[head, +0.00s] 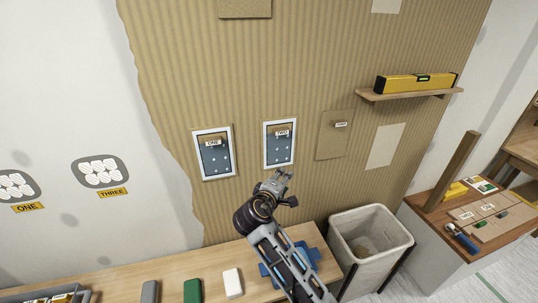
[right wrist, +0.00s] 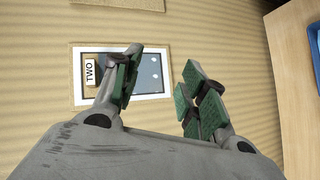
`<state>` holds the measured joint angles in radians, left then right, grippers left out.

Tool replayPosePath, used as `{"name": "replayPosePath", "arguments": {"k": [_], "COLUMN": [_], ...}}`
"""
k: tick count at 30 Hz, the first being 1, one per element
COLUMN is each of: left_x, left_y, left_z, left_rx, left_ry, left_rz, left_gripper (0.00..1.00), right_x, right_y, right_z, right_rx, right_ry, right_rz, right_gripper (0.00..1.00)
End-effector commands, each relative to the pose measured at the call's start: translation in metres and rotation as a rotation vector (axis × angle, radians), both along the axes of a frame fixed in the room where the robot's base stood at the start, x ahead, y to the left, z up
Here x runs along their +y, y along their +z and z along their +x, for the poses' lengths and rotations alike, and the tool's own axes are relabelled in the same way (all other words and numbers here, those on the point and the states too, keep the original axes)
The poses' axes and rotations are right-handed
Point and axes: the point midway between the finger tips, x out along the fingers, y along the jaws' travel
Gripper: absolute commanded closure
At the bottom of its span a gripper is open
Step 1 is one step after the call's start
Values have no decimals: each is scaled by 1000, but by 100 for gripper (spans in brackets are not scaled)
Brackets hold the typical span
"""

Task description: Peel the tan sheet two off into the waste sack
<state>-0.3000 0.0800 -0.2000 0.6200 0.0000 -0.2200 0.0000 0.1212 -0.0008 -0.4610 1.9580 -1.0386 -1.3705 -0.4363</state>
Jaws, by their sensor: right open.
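The label TWO (head: 282,132) sits on a small tan piece at the top of a blue-grey panel in a white frame on the wall. The same label shows in the right wrist view (right wrist: 89,72), on the tan piece at the panel's left end. I cannot tell how this piece is attached. My right gripper (head: 282,181) is open and empty, just below the frame. In the right wrist view its two fingers (right wrist: 160,88) stand apart, one overlapping the panel. The waste sack (head: 343,228) is a pale open bin at the lower right, with something brownish inside. My left gripper is not in view.
A similar framed panel ONE (head: 214,156) hangs to the left. A tan square (head: 331,147) with a small label is to the right. A shelf (head: 410,95) holds a yellow level. The wooden bench (head: 120,275) below carries several coloured blocks. A side table (head: 480,240) stands right.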

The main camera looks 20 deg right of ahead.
Motion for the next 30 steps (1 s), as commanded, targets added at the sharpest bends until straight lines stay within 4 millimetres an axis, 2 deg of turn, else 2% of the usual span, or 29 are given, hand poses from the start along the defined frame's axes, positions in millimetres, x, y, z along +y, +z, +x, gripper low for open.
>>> {"name": "replayPosePath", "arguments": {"k": [1, 6, 12, 16, 30], "left_x": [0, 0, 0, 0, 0], "left_y": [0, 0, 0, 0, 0], "left_z": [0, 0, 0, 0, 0], "left_rx": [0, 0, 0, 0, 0], "left_ry": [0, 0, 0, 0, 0], "left_rz": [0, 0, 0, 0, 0], "left_gripper": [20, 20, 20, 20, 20], "right_x": [6, 21, 33, 35, 36], "right_y": [15, 59, 88, 93, 92], "right_z": [8, 27, 36, 37, 36], "right_rx": [-22, -84, -124, -130, -129], "right_ry": [5, 12, 11, 10, 10], "right_rz": [-49, -201, -306, -325, -322], "right_gripper": [57, 57, 57, 57, 57]}}
